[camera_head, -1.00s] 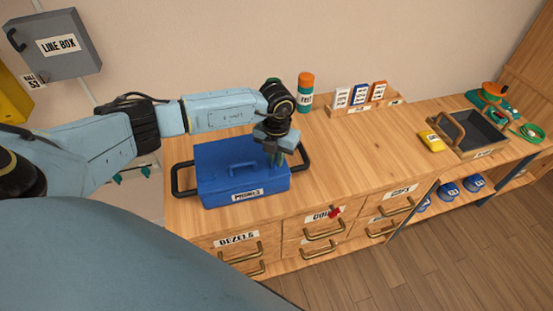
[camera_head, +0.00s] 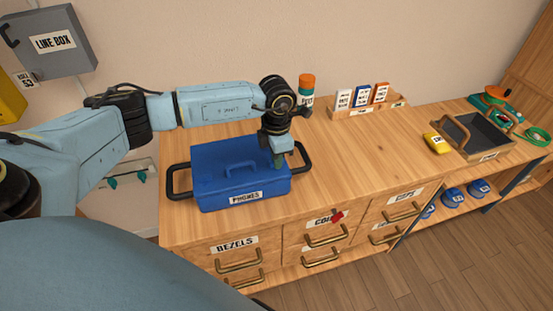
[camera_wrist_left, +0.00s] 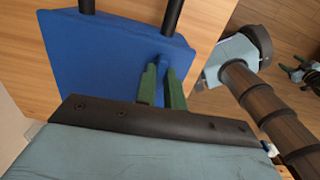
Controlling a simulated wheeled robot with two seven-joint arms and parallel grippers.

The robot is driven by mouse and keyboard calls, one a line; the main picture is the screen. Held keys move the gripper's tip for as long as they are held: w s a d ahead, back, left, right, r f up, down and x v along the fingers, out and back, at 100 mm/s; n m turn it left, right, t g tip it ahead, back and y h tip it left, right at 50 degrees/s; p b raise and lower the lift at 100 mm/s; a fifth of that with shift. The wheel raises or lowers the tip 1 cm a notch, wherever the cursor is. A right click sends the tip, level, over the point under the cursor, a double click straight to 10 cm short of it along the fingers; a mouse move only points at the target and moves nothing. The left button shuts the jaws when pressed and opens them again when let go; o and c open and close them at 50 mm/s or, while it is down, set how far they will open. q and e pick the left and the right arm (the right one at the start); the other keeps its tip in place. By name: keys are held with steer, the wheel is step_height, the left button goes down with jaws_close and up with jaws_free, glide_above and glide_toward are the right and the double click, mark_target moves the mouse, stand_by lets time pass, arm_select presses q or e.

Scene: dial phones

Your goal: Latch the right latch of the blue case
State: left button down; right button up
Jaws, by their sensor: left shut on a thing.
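The blue case (camera_head: 222,180), labelled PHONES, sits on the wooden counter with its lid down and black side handles sticking out. My left gripper (camera_head: 278,163) is at the case's right end, fingers pointing down, beside the right handle (camera_head: 304,158). In the left wrist view its two green fingers (camera_wrist_left: 162,88) are shut on a narrow blue piece at the case's edge, which appears to be the right latch (camera_wrist_left: 160,77). Most of the latch is hidden by the fingers.
An orange-capped bottle (camera_head: 306,88) and a wooden card rack (camera_head: 366,107) stand behind and right of the case. A yellow packet (camera_head: 437,143) and a dark tray (camera_head: 482,141) lie further right. Drawers (camera_head: 325,240) front the counter. The middle of the counter is clear.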

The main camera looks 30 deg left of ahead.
arm_select(q)
steer(key=shift+m, duration=0.3)
stand_by(0.4)
steer(key=c, duration=1.5)
jaws_free()
steer(key=shift+r, duration=0.1)
step_height(320, 180, up, 13)
steer(key=shift+r, duration=0.1)
